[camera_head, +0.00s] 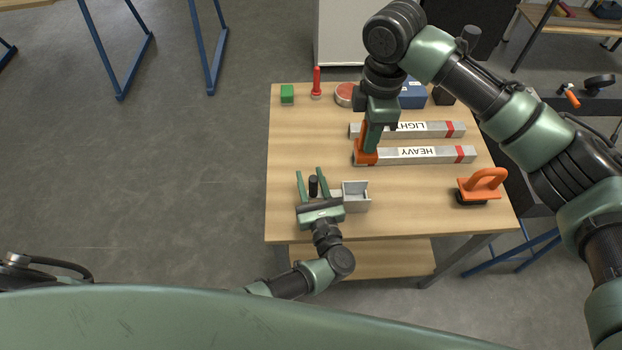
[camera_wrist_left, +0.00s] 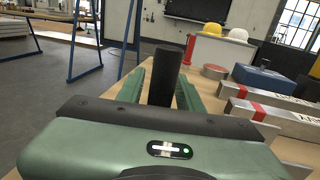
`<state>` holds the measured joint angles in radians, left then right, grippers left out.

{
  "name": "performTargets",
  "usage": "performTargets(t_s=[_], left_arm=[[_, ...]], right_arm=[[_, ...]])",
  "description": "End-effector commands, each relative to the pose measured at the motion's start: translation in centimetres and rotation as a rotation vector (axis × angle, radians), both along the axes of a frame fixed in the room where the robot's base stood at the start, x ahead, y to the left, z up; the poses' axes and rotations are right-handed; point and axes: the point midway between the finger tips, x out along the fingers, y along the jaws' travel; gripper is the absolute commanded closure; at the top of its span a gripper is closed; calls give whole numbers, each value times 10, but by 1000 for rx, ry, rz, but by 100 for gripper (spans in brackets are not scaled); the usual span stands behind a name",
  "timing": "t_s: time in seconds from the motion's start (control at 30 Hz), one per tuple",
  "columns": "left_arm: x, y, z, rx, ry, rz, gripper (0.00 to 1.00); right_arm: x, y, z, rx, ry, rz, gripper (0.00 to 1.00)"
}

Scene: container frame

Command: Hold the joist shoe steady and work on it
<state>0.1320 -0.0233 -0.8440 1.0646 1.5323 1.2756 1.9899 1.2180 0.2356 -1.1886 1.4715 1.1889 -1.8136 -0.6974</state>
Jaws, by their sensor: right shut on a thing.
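The joist shoe appears to be the small grey metal U-shaped piece (camera_head: 356,198) near the front of the workbench in the head view. My left gripper (camera_head: 309,174) is just left of it, its fingers spread and pointing away from me. A black cylinder (camera_head: 313,187) stands between those fingers; it also shows in the left wrist view (camera_wrist_left: 167,75). I cannot tell whether the fingers touch it. My right gripper (camera_head: 367,146) points down and is shut on an orange piece (camera_head: 365,158) at the left end of the HEAVY bar (camera_head: 430,154).
The LIGHT bar (camera_head: 430,129) lies behind the HEAVY bar on the workbench (camera_head: 285,150). An orange-handled tool (camera_head: 482,185) stands at right.

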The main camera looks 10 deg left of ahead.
Motion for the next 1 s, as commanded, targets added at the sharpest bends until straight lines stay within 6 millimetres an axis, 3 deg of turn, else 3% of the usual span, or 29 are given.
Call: performTargets(t_s=[0.03, 0.1, 1.0], left_arm=[[0, 0, 0, 0, 0, 0, 81], [0, 0, 0, 0, 0, 0, 100], [0, 0, 0, 0, 1, 0, 100]], right_arm=[[0, 0, 0, 0, 0, 0, 100], [0, 0, 0, 0, 0, 0, 100], [0, 0, 0, 0, 0, 0, 100]])
